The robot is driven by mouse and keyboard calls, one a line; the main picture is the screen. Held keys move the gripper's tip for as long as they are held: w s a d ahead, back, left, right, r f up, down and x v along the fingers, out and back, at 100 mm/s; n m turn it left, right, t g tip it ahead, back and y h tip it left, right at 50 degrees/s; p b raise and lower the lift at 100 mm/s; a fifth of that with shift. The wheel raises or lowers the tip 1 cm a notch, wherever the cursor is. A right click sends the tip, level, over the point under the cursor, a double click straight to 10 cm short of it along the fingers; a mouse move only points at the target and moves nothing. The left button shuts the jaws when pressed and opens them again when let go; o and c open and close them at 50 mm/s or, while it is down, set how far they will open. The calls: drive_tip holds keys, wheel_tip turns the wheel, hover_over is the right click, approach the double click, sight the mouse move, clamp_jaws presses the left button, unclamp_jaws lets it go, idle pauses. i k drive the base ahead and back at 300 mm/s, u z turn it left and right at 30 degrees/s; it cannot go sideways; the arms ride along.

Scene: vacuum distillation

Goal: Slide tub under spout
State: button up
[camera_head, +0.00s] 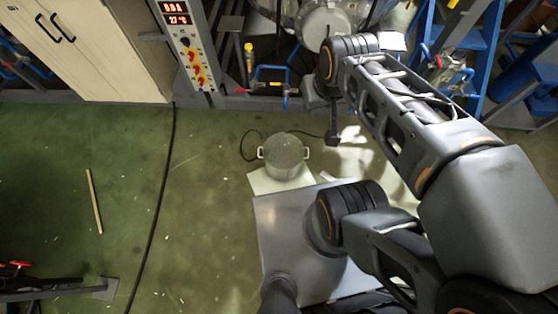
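The tub (284,152) is a round grey metal pot with two side handles. It stands upright on the floor on a pale square sheet (262,182). My gripper (333,139) hangs from the arm's end to the right of the tub and appears apart from it. It is seen small and from above, so its fingers cannot be made out. A round metal vessel (326,22) of the distillation rig is at the top centre. I cannot make out a spout clearly; the arm's end covers part of the area below the vessel.
A control panel (184,45) with red displays and knobs stands at the top, beside a pale cabinet (98,50). Blue valves and pipes (270,84) are low on the rig. A cable (165,180) and a stick (94,201) lie on the floor. Green floor left of the tub is open.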

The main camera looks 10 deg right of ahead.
sight(284, 152)
drive_tip(key=z, duration=1.35)
drive_tip(key=i, duration=0.4)
drive_tip(key=u, duration=1.75)
drive_tip(key=i, duration=0.5)
drive_tip(key=z, duration=0.05)
